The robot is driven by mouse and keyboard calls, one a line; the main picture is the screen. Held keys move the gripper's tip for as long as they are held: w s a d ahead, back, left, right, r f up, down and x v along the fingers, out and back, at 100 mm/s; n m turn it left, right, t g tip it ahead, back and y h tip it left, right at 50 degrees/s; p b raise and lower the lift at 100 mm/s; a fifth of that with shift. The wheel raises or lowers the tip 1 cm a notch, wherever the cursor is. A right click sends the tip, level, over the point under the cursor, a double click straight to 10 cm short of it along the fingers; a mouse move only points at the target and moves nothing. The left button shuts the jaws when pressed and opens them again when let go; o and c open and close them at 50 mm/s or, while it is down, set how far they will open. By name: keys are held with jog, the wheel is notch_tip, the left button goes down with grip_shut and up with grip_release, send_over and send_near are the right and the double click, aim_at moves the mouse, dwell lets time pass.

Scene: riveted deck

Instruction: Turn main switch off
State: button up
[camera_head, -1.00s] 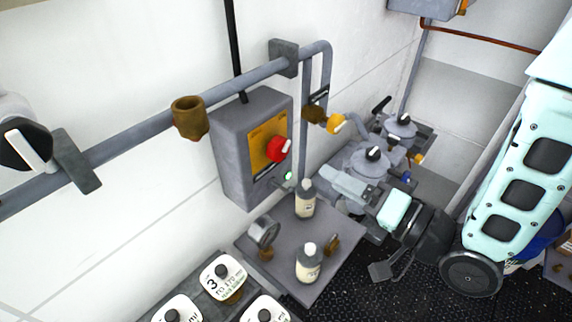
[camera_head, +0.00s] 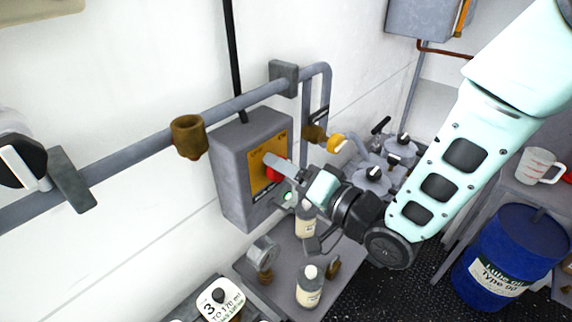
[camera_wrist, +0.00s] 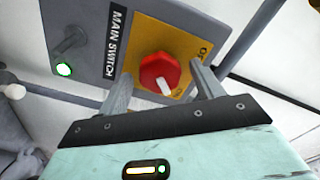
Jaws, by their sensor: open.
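The main switch is a red rotary knob (camera_wrist: 158,72) with a white pointer, on a yellow plate (camera_wrist: 184,36) of a grey box (camera_head: 229,153). The wrist view shows the label "MAIN SWITCH" beside it and a lit green lamp (camera_wrist: 64,69). The white pointer points toward the "ON" side, near my gripper. My gripper (camera_wrist: 159,86) is open, with one finger on each side of the knob in that view. Whether a finger touches the knob cannot be told. In the head view my gripper (camera_head: 285,178) partly hides the knob.
A blue barrel (camera_head: 505,255) stands at right.

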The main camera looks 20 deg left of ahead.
jog(key=shift+w+a, duration=0.1)
jog(key=shift+a, duration=0.1)
jog(key=shift+c, duration=0.3)
jog(key=c, duration=0.9)
